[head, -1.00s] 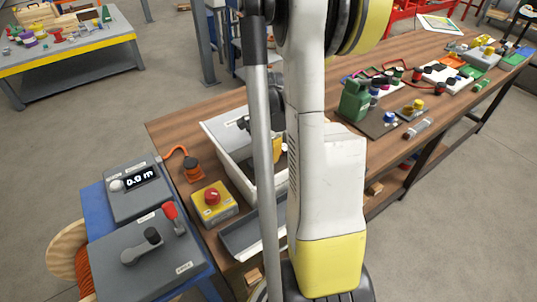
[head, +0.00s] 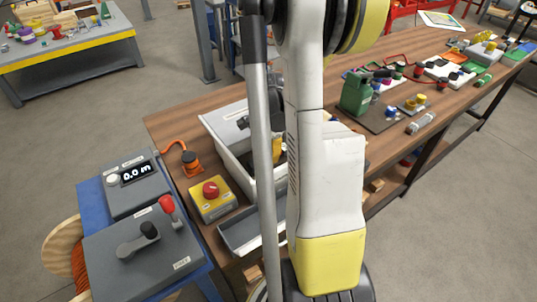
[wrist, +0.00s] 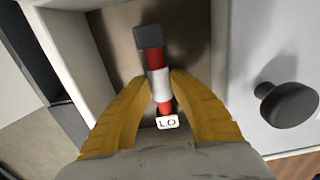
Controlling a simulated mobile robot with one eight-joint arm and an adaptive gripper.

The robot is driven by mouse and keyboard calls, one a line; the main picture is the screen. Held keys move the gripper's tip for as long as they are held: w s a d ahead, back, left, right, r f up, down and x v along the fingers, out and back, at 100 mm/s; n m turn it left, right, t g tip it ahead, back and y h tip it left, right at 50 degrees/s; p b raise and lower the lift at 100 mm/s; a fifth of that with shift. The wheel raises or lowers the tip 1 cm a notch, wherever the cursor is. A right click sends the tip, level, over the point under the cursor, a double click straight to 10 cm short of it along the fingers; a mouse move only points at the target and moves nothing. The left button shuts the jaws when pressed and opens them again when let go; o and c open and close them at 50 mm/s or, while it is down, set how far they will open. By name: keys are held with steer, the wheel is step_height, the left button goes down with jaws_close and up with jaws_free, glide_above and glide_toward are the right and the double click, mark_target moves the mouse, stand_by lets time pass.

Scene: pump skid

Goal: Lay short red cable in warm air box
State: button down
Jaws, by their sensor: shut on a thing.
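In the wrist view my gripper (wrist: 160,84) has its two yellow fingers closed on the short red cable (wrist: 154,60). The cable has a white middle section, a dark grey end piece and a white tag reading "LO" at the near end. It is over or inside a brown-floored compartment of an open white box (wrist: 69,44); I cannot tell whether it touches the floor. In the head view the white box (head: 228,152) stands on the wooden bench, partly hidden by my arm. I cannot read a warm air label on it.
A black knob (wrist: 288,104) rises from a pale surface right of the compartment. A yellow box with a red button (head: 212,198), an orange-corded plug (head: 191,162) and a grey tray (head: 240,230) are near the white box.

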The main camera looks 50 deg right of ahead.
steer(key=shift+f, duration=0.35)
steer(key=c, duration=1.2)
jaws_free()
step_height(320, 180, up, 12)
steer(key=shift+r, duration=0.1)
steer(key=a+r+n+t, duration=0.2)
steer(key=a+n, duration=0.5)
steer(key=a, duration=0.3)
steer(key=s+a+r+n+t, duration=0.1)
steer(key=a+n+t, duration=0.1)
steer(key=a+n, duration=0.5)
steer(key=a+r+n+t, duration=0.2)
steer(key=a+n, duration=0.5)
steer(key=a, duration=0.7)
steer(key=shift+s+a+r+n+t, duration=0.2)
steer(key=shift+a+r+n+t, duration=0.15)
steer(key=shift+t, duration=0.25)
